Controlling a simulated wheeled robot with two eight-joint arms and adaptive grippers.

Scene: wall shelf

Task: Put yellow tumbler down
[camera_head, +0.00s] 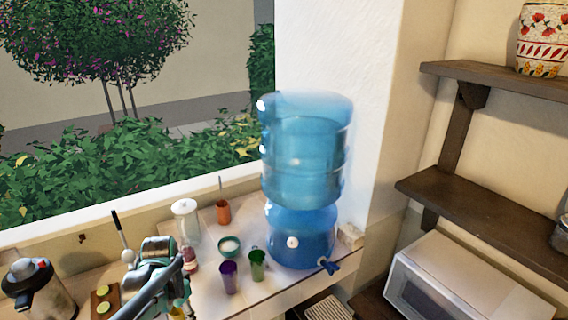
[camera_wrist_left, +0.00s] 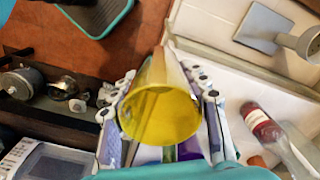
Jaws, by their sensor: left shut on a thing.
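The yellow tumbler (camera_wrist_left: 160,108) is large in the left wrist view, its open mouth facing the camera. My left gripper (camera_wrist_left: 163,125) is shut on it, with a finger on each side. In the head view my left gripper (camera_head: 181,292) is over the counter's front part, and only a small yellow piece of the tumbler (camera_head: 177,313) shows at the bottom edge. The rest is hidden by my arm or cut off. I cannot tell whether the tumbler touches the counter. My right gripper is not in view.
On the counter (camera_head: 205,300) stand a purple cup (camera_head: 228,277), a green cup (camera_head: 257,265), a teal bowl (camera_head: 229,246), a bottle (camera_head: 190,262), a glass jar (camera_head: 187,222) and a blue water dispenser (camera_head: 303,180). A board with limes (camera_head: 103,300) lies left. A microwave (camera_head: 455,285) is right.

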